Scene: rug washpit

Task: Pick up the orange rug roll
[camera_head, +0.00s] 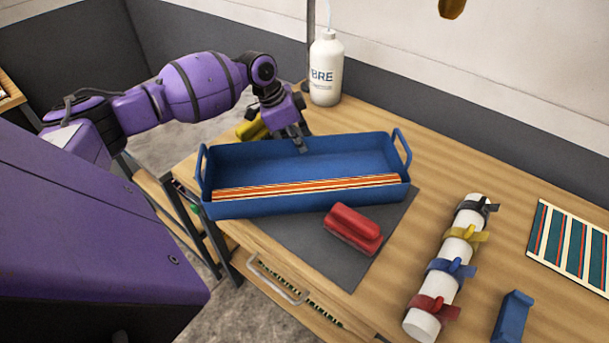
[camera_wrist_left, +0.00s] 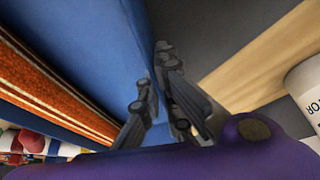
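The orange rug roll (camera_head: 310,186), with cream and dark stripes, lies lengthwise along the front side of a blue tray (camera_head: 240,209) with two end handles. It also shows at the left of the left wrist view (camera_wrist_left: 60,88). My left gripper (camera_head: 301,144) points down at the tray's back wall, away from the roll and not holding it. In the left wrist view its fingers (camera_wrist_left: 158,98) are beside the blue wall with a narrow gap between them. I cannot tell whether they grip the wall. My right gripper is not in view.
A white bottle (camera_head: 326,69) stands behind the tray, and a yellow object (camera_head: 252,127) sits partly hidden by my gripper. A red brush (camera_head: 353,228) lies on the dark mat (camera_head: 300,247). To the right are a white tube (camera_head: 423,325) with coloured clamps, a blue block (camera_head: 512,317) and a striped piece (camera_head: 572,245).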

